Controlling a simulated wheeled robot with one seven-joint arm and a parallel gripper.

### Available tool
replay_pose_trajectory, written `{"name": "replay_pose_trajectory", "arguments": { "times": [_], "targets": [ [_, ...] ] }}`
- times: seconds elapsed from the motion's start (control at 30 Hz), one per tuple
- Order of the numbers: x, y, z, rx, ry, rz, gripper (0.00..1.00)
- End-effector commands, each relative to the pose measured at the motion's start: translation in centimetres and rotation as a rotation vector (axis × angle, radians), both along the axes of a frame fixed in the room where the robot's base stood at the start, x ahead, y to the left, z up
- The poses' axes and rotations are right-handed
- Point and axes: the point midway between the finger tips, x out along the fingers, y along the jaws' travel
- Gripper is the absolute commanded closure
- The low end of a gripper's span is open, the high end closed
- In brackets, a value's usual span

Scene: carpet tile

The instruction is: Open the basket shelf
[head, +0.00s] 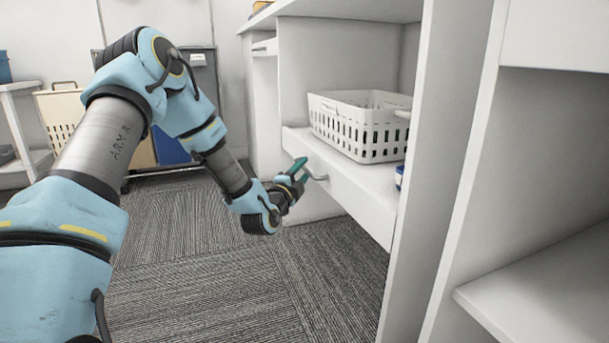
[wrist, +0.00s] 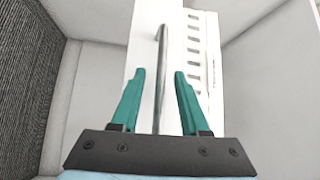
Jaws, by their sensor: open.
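The basket shelf (head: 350,185) is a white pull-out board with a white slotted basket (head: 362,125) on it, inside a white cabinet. A thin grey metal handle (head: 318,177) is on its front; in the wrist view the handle (wrist: 163,75) runs between my fingers. My gripper (head: 298,168) has green fingers and is at the shelf's front, by the handle. In the wrist view my gripper (wrist: 157,85) is open, with one finger on each side of the handle and visible gaps. The basket's slotted side (wrist: 194,60) shows beyond the right finger.
Another white shelf unit (head: 540,170) stands at the right. Bins (head: 185,110) stand at the back. The carpet (head: 230,270) before the cabinet is clear.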

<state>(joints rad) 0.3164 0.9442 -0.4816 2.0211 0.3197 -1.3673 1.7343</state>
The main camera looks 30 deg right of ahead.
Motion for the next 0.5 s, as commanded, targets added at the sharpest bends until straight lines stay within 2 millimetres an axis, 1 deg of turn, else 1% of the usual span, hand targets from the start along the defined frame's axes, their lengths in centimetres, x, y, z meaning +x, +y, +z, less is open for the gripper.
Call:
{"name": "replay_pose_trajectory", "arguments": {
  "times": [0.13, 0.43, 0.47, 0.5],
  "targets": [
    [0.69, -0.80, 0.11, -0.001, 0.000, 0.001, 0.55],
    [0.82, -0.97, 0.24, -0.001, 0.001, 0.001, 0.55],
    [0.81, -0.97, 0.24, -0.001, 0.001, 0.001, 0.57],
    [0.81, -0.97, 0.24, -0.001, 0.001, 0.001, 0.62]
  ]
}}
